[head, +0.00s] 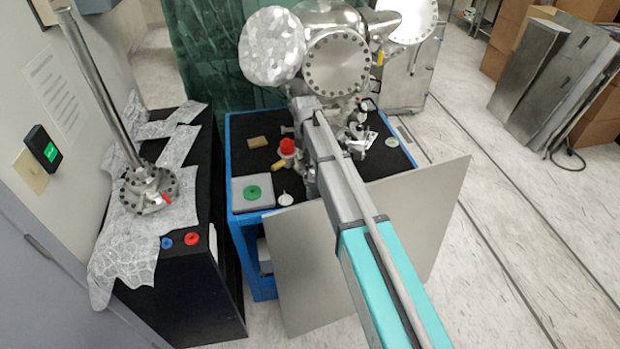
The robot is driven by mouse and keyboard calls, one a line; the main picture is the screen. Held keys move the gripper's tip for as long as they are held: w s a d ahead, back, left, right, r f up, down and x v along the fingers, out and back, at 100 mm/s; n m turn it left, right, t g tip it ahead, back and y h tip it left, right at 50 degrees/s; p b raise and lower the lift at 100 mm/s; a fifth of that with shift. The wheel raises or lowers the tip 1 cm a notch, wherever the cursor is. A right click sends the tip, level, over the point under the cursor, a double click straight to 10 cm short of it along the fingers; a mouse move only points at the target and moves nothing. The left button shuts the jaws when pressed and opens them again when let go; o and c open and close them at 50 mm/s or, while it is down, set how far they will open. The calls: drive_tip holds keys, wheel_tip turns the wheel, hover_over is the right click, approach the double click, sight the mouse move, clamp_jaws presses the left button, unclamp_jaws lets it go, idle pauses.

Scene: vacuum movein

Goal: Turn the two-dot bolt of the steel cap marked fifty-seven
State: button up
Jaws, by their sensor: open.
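A steel chamber (325,20) stands on the blue-framed bench at top centre. A round steel cap (337,65) with a ring of bolts faces me on its front. Another round plate (405,18) shows at the upper right, cut by the picture's top edge. No number and no dots can be read at this size, so I cannot tell which cap is fifty-seven or which bolt has two dots. My arm reaches from the lower right up to just below the front cap. Its far end overlaps the steel fittings, and I cannot make out my gripper there.
The blue-framed bench (238,168) holds a red-topped valve (288,148) and a box with a green ring (254,192). A foil-covered disc (271,45) is left of the cap. A grey panel (300,270) leans in front. A black cabinet (190,295) stands left.

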sight(307, 173)
drive_tip(key=shift+f+b, duration=3.5)
drive_tip(key=shift+f, duration=0.3)
clamp_jaws()
drive_tip(key=shift+d, duration=0.45)
drive_tip(key=shift+a, duration=0.35)
